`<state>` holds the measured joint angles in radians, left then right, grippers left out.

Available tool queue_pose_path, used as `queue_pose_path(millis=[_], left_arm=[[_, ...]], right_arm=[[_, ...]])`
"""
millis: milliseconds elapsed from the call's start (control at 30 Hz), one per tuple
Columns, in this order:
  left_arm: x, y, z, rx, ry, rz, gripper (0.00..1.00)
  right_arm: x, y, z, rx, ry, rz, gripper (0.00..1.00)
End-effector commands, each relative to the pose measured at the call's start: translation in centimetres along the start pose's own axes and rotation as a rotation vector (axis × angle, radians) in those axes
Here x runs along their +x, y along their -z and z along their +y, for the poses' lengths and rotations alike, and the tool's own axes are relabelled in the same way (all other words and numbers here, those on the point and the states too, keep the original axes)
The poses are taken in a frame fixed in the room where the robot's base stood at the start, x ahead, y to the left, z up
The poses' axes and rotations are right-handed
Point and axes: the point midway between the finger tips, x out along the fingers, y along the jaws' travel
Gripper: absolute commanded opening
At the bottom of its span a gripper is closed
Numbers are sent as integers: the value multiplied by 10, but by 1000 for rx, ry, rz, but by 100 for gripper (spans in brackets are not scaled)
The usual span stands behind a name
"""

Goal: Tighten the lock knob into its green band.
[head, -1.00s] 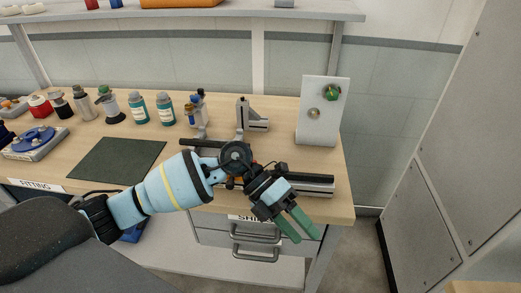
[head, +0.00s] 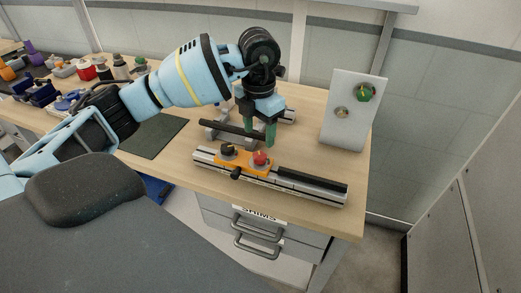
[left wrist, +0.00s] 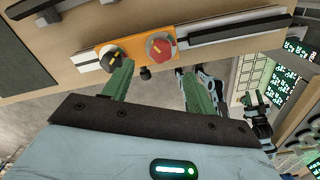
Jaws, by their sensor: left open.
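An orange carriage (head: 230,158) sits on a grey slotted rail (head: 313,191) at the bench's front. It bears a black knob (head: 228,149) and a red knob (head: 260,158); a small dark knob (head: 236,173) sticks out of its front side. I cannot tell which is the lock knob, and no green band is clear. My left gripper (head: 258,143) points down over the carriage, its green fingers open and empty. In the left wrist view, its fingers (left wrist: 157,80) straddle the small dark knob (left wrist: 146,73), apart from it; the black knob (left wrist: 113,58) and red knob (left wrist: 160,47) lie beyond.
A white upright panel (head: 345,122) with a green knob (head: 363,92) stands at the bench's right. A dark mat (head: 155,136) lies left of the rail, with several bottles behind it. Drawers (head: 258,233) are below.

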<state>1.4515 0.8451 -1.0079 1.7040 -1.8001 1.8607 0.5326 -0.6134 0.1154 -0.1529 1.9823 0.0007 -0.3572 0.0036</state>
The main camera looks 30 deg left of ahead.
Motion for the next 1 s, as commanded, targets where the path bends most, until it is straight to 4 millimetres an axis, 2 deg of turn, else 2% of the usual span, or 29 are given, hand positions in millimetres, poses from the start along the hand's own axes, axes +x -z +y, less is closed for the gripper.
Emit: queue_pose_path(millis=[300,500,867,1000], left_arm=[[47,1,0,1,1,3,57],[67,0,-1,1,2,1,57],[72,0,-1,2,2,0,57],[72,0,-1,2,2,0,40]], right_arm=[[0,0,-2,9,0,0,43],[0,0,-2,6,0,1,43],[0,0,2,-6,0,1,43],[0,0,2,-7,0,1,43]])
